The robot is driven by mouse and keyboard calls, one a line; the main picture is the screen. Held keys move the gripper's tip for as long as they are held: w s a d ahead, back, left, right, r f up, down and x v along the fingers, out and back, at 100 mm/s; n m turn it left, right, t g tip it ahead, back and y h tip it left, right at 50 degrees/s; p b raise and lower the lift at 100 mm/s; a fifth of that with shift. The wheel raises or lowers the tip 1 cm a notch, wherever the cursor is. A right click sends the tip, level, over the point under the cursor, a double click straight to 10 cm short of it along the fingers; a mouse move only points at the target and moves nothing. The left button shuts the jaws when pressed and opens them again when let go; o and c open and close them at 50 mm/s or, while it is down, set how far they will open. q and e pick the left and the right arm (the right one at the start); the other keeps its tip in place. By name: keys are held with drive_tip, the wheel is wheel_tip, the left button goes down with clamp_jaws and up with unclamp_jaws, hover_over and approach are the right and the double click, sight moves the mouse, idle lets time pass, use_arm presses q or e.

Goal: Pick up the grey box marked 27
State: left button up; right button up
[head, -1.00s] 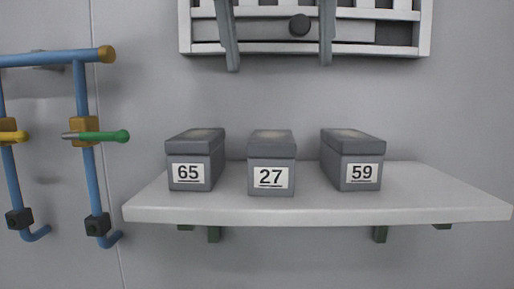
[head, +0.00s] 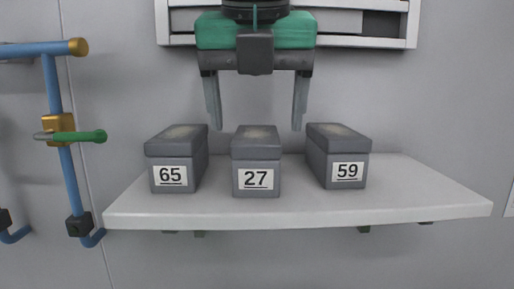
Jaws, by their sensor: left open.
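The grey box marked 27 (head: 257,161) stands upright on the white shelf (head: 300,207), between two similar boxes. Its label faces me. My left gripper (head: 257,124) hangs from the top of the head view, with a green and black body and two grey fingers pointing down. The fingers are apart, one to each side above box 27, with nothing between them. The fingertips are near the height of the box's top and do not visibly touch it. My right gripper is not in view.
Grey box 65 (head: 176,157) stands to the left and grey box 59 (head: 338,155) to the right, each with a narrow gap to box 27. A blue pipe rack (head: 62,130) with a green-handled part (head: 80,136) is at the left. The shelf's right end is clear.

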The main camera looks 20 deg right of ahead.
sight(256, 133)
use_arm(q)
drive_tip(key=p+x, duration=0.1)
drive_tip(key=x, duration=0.2)
drive_tip(key=shift+w+p, duration=0.15)
drive_tip(key=shift+p, duration=0.25)
drive_tip(key=shift+w+f, duration=0.2)
drive_tip(key=shift+f, duration=0.2)
drive_tip(key=shift+s, duration=0.1)
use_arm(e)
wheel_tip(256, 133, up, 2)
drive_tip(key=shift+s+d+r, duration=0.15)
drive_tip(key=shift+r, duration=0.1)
use_arm(q)
drive_tip(key=shift+f+b, duration=0.2)
drive_tip(key=shift+b, duration=0.35)
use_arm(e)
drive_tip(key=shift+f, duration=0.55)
use_arm(q)
drive_tip(key=c, duration=1.3)
drive_tip(key=shift+c, duration=0.4)
drive_tip(key=shift+r, duration=0.1)
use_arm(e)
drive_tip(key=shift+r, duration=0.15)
